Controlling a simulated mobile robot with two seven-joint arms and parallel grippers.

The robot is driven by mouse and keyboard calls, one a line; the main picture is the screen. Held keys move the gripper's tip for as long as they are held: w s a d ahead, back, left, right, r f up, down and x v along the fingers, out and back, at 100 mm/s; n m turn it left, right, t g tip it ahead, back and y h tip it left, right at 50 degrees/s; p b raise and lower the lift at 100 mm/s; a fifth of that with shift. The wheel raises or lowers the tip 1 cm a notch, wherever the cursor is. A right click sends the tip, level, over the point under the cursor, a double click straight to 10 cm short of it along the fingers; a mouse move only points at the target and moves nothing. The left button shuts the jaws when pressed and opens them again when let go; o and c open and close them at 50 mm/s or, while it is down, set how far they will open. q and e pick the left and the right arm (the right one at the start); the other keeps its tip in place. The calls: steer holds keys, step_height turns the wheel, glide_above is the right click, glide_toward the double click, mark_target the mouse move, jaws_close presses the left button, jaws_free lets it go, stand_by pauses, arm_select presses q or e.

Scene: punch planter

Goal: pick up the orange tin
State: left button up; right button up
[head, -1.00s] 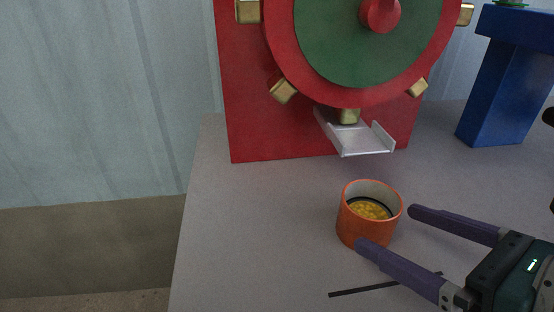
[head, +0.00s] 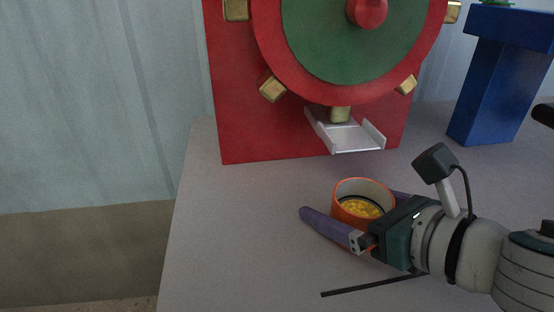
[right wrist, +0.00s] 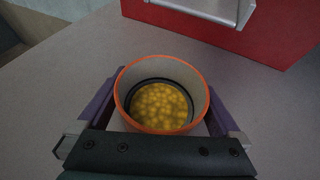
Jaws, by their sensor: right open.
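The orange tin (head: 351,212) stands upright on the grey table, with an open top and yellow contents inside. In the right wrist view the tin (right wrist: 161,92) sits between the two purple fingers, close to the palm. My right gripper (head: 352,203) is open around the tin, one finger on each side. The far finger is partly hidden behind the tin in the head view. I cannot tell whether either finger touches the tin. My left gripper is not in view.
A red panel (head: 226,120) with a green and red wheel (head: 335,45) stands behind the tin. A metal chute (head: 350,138) juts out from it. A blue stand (head: 490,85) is at the back right. A thin dark strip (head: 365,287) lies in front. The table's left part is clear.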

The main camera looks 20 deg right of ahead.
steer(key=shift+c, duration=0.4)
steer(key=c, duration=1.3)
steer(key=shift+r, duration=0.15)
